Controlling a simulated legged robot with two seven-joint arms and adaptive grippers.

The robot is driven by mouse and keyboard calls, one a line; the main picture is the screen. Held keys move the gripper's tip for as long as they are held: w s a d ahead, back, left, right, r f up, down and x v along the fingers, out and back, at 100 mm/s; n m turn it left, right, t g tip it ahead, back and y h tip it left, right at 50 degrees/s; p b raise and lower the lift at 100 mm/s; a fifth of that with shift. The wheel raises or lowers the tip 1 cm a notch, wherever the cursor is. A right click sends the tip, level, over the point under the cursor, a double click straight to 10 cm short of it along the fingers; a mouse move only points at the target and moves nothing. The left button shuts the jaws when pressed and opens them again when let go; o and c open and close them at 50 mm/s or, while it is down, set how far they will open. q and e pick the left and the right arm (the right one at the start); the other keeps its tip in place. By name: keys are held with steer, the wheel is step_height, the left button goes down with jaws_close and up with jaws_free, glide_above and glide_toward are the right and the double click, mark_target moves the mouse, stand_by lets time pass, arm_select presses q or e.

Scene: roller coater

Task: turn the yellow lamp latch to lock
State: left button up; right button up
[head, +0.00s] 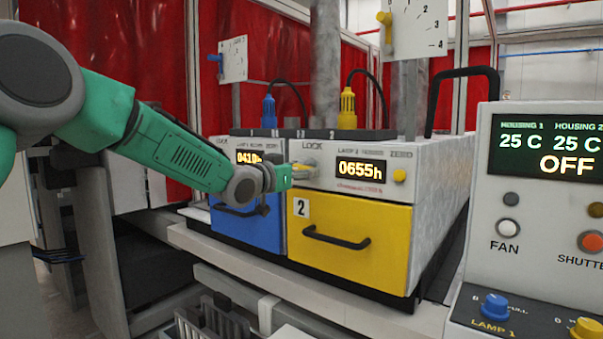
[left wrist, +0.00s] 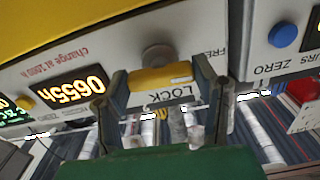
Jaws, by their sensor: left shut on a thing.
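The yellow lamp latch (left wrist: 163,78) is a short yellow bar on a round grey pivot (left wrist: 157,56), on the white front panel of the lamp 2 housing. My left gripper (left wrist: 162,86) is shut on the latch, with one finger at each end of the bar. The word LOCK is printed close beside the bar, and FREE is partly hidden behind a finger. In the head view my left gripper (head: 285,178) reaches in from the left to the panel, left of the 0655h display (head: 360,170), and covers much of the latch. My right gripper is not in view.
The yellow drawer (head: 350,235) with a black handle sits below the latch. The blue drawer (head: 240,226) is to its left, partly behind my arm. A yellow ZERO button (head: 399,175) is right of the display. A control console (head: 540,210) stands at the right.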

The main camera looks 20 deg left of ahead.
arm_select(q)
steer(key=shift+f+m+b, duration=0.15)
steer(key=shift+m+b, duration=3.35)
steer(key=shift+m, duration=5.1)
steer(key=shift+f, duration=0.1)
steer(key=o, duration=1.2)
steer(key=shift+c, duration=0.2)
steer(key=shift+s+r, duration=0.1)
steer(key=shift+r, duration=0.1)
